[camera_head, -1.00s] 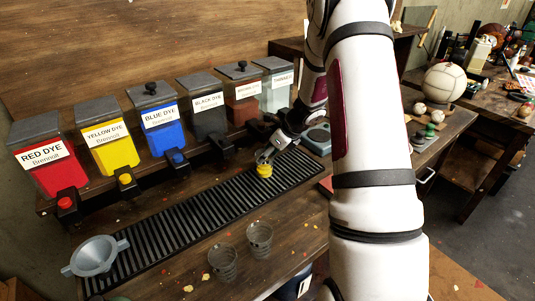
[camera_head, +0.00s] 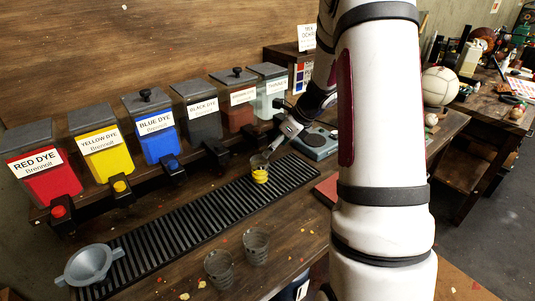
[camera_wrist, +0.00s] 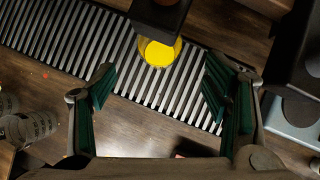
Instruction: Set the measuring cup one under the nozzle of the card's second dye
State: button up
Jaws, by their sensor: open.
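A clear measuring cup with yellow liquid (camera_head: 260,172) stands upright on the black slatted grate (camera_head: 195,215), in front of the brown-labelled dispenser. In the wrist view the yellow cup (camera_wrist: 158,52) is partly covered from above by a dark nozzle block (camera_wrist: 160,14). My gripper (camera_wrist: 160,95) is open and empty; its two fingers are apart, with the cup beyond the fingertips. Two empty clear cups (camera_head: 218,268) (camera_head: 256,245) stand on the bench in front of the grate. A white card (camera_head: 307,38) stands at the back; its text is hard to read.
Red (camera_head: 50,170), yellow (camera_head: 100,145), blue (camera_head: 155,128), black (camera_head: 203,110), brown and thinner (camera_head: 268,88) dispensers line the back. A grey funnel (camera_head: 88,265) lies at the grate's left end. A scale (camera_head: 318,142) stands right of the grate.

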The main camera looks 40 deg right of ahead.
jog(key=s+a+r+n+g, duration=0.1)
jog(key=s+a+r+n, duration=0.4)
jog(key=a+r+n, duration=0.3)
jog(key=s+a+r+n, duration=0.6)
jog(key=a+r+n, duration=0.15)
jog(key=a, duration=0.25)
jog(key=s+a+r+n+h, duration=0.1)
jog(key=s+a+n, duration=0.2)
jog(key=s+n, duration=0.4)
jog(key=s+a+r+n+h, duration=0.1)
jog(key=s+a+r+n, duration=0.1)
jog(key=s+n, duration=0.6)
jog(key=shift+s+a+r+h, duration=0.15)
jog(key=shift+s+a+h, duration=0.15)
jog(key=shift+s+a, duration=0.25)
jog(key=shift+n, duration=0.25)
